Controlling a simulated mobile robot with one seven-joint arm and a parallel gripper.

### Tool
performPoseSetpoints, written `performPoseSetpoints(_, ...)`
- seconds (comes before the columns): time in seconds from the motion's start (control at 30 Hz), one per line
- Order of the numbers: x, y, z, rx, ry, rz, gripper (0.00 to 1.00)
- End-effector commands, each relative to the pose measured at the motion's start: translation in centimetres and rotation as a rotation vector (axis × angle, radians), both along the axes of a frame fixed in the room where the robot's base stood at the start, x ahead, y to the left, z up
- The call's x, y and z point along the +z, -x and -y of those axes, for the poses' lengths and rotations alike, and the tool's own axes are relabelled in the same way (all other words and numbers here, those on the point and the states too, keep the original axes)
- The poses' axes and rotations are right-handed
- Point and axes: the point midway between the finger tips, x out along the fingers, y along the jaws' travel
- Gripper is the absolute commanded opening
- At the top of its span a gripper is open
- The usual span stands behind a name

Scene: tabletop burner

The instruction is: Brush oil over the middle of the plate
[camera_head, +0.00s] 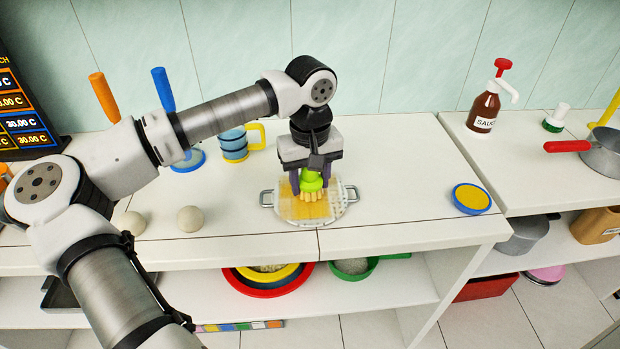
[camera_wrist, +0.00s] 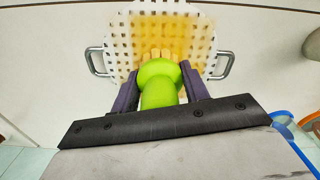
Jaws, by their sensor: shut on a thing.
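The plate (camera_head: 283,211) is a whitish, perforated piece with a metal handle at each side, lying on the white counter. Its middle carries a yellow-orange layer (camera_head: 312,208), which also shows in the wrist view (camera_wrist: 165,32). My gripper (camera_head: 311,187) is shut on a bright green brush (camera_head: 312,180), held over the middle of the plate with its pale bristles pointing down. In the wrist view the green handle (camera_wrist: 160,85) sits between my dark fingers, and the bristle tips (camera_wrist: 160,55) reach the yellow layer. I cannot tell whether they touch it.
Two pale round balls (camera_head: 190,219) lie left of the plate. A blue and yellow cup (camera_head: 234,144) stands behind it. A blue-rimmed yellow disc (camera_head: 471,198) lies to the right. A sauce bottle (camera_head: 484,108) and a pan (camera_head: 603,152) stand on the right counter. Counter between plate and disc is clear.

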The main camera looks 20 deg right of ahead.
Motion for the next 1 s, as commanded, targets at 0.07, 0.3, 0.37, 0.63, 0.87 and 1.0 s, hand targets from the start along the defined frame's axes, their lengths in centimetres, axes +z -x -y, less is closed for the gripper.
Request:
performPoseSetpoints(0.07,0.9,0.0,0.0,0.0,0.0,0.002,0.0)
performPoseSetpoints(0.3,3.4,0.0,0.0,0.0,-0.001,0.002,0.0)
performPoseSetpoints(0.37,4.0,0.0,0.0,0.0,-0.001,0.001,0.0)
performPoseSetpoints(0.63,5.3,0.0,0.0,0.0,0.0,0.0,0.0)
performPoseSetpoints(0.87,5.2,0.0,0.0,0.0,0.0,0.0,0.0)
performPoseSetpoints(1.0,5.2,0.0,0.0,0.0,0.0,0.0,0.0)
